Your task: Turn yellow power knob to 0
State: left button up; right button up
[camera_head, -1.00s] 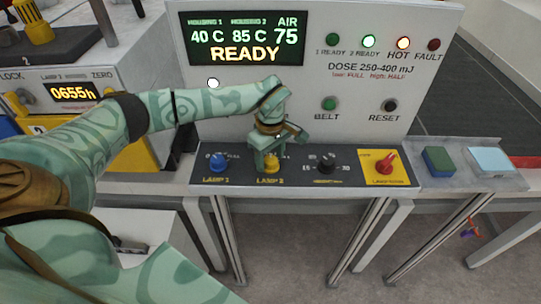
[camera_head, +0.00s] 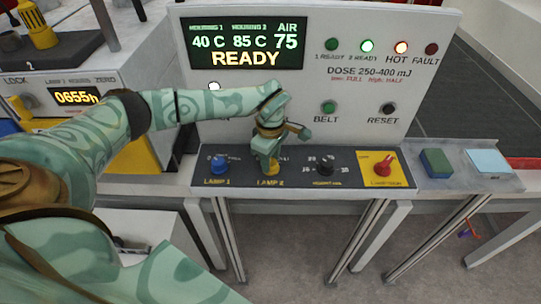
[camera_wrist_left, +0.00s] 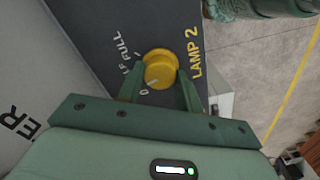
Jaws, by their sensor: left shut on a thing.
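The yellow knob (camera_head: 271,167) labelled LAMP 2 sits on the dark sloped panel (camera_head: 340,185), between the blue LAMP 1 knob and a black knob. My left gripper (camera_head: 268,157) is over it, shut on it. In the left wrist view the round knob (camera_wrist_left: 160,68) lies between the two green fingers (camera_wrist_left: 160,88). A small pale mark on its edge faces the side where the printed 0 is. The words FULL and a partly covered HALF are printed beside it. My right gripper is not in view.
The blue knob (camera_head: 219,163) is just left, the black knob (camera_head: 325,163) just right. Further right are a red switch (camera_head: 383,166) on a yellow plate, a green-and-blue block (camera_head: 436,163) and a pale blue pad (camera_head: 488,161). The display (camera_head: 246,43) reads READY.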

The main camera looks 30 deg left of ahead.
pick_arm(q)
jog(key=n+p, duration=0.1)
jog(key=n, duration=0.2)
jog(key=shift+r, duration=0.1)
jog(key=shift+n+p, duration=0.65)
jog(key=shift+n, duration=0.75)
jog(key=shift+w+n, duration=0.1)
jog(key=shift+n, duration=0.2)
jog(key=o, duration=1)
notch_tip(320, 180, up, 16)
jog(key=shift+r, duration=0.1)
jog(key=shift+d, duration=0.1)
